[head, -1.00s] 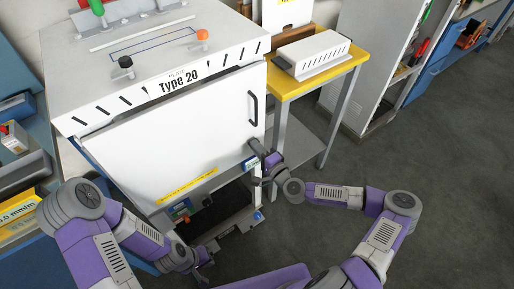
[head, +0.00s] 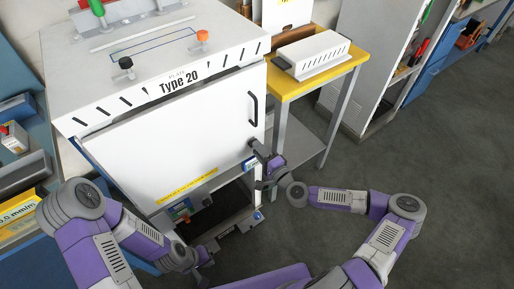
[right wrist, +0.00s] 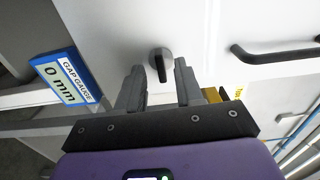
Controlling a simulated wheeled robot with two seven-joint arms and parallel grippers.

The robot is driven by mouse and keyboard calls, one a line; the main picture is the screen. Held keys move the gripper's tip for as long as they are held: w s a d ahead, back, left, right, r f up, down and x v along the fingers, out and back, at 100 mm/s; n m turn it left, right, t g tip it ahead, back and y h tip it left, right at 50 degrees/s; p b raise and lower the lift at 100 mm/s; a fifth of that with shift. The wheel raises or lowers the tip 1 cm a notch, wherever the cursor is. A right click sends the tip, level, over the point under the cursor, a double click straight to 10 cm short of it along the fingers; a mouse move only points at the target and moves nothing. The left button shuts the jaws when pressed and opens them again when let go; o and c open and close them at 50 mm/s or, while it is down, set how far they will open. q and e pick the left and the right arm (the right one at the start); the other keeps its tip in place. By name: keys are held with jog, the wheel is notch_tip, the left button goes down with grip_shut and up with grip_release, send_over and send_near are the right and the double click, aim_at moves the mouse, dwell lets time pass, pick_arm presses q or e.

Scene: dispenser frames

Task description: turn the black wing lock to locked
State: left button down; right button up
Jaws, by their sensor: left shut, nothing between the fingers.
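The black wing lock (right wrist: 160,66) is on the white door panel in the right wrist view. It has a round grey base and a narrow black wing, which points nearly straight up and down in that picture. My right gripper (right wrist: 158,88) is open, with one finger on each side just below the lock; contact cannot be told. In the head view my right gripper (head: 266,167) is at the door's lower right corner and hides the lock. My left gripper (head: 204,262) is shut and empty, low in front of the cabinet.
The white door (head: 180,130) has a black bar handle (head: 253,109). Beside the lock is a blue-edged gap gauge label (right wrist: 66,82). A black knob (head: 126,66) and an orange knob (head: 202,38) stand on top. A yellow-topped table (head: 300,84) is at right.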

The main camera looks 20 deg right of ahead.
jog(key=v, duration=0.6)
jog(key=shift+p, duration=0.35)
jog(key=shift+a, duration=0.1)
jog(key=s+a+f+n+g+y+p, duration=0.25)
jog(key=s+a+f+n+g, duration=0.45)
jog(key=s+a+f+g, duration=0.65)
jog(key=s+d+f+n+g+h+p, duration=0.1)
jog(key=s+d+f+n+g+h, duration=0.1)
jog(key=s, duration=0.5)
jog(key=d+n+g+h, duration=0.1)
jog(key=d+n+h, duration=0.1)
jog(key=d, duration=0.1)
jog(key=shift+f, duration=0.25)
jog(key=shift+s+h, duration=0.15)
jog(key=shift+h, duration=0.1)
